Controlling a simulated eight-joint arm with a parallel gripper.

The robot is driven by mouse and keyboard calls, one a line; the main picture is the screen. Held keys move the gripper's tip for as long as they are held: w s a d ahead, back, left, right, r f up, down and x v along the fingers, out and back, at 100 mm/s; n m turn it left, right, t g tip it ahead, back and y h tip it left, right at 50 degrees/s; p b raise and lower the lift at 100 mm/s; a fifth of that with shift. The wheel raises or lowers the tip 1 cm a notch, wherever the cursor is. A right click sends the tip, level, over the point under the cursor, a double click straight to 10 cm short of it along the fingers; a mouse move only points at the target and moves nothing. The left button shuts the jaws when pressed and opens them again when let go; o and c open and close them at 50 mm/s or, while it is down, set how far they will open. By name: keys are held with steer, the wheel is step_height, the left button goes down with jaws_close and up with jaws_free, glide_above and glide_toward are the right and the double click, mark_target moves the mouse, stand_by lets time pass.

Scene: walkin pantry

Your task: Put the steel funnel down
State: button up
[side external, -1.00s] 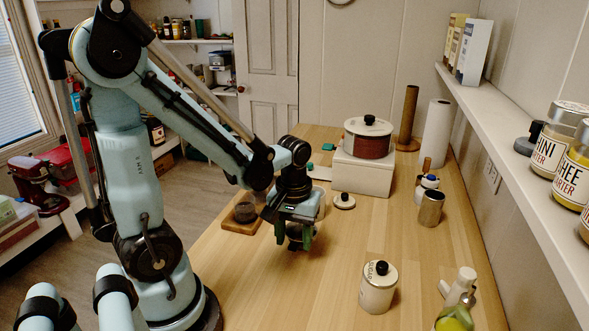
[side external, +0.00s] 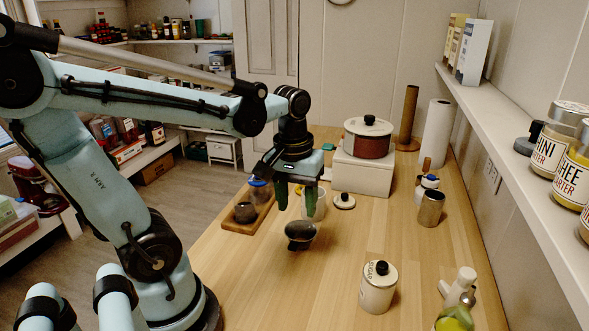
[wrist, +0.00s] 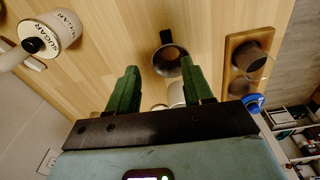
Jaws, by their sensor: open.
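The steel funnel (side external: 300,231) is a dark grey cone on the wooden table, left of the table's middle. It also shows in the wrist view (wrist: 171,63), with its round mouth and narrow spout visible; it looks tilted or on its side. My gripper (side external: 297,207) is open above the funnel, its green fingers pointing down and apart from it. In the wrist view, the gripper (wrist: 163,72) has nothing between its fingers.
A wooden tray (side external: 232,226) with dark jars is left of the funnel. A pale cup (side external: 319,205) stands just behind it. A sugar canister (side external: 378,288) stands front right, a steel cup (side external: 431,209) farther right. A white box (side external: 362,175) bears a red pot. The table's middle is clear.

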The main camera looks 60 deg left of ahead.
steer(key=w+d+r+m+t, duration=0.1)
steer(key=w+d+m+t, duration=0.1)
steer(key=d+m+t, duration=0.4)
steer(key=shift+w+m, duration=0.15)
steer(key=shift+m, duration=0.85)
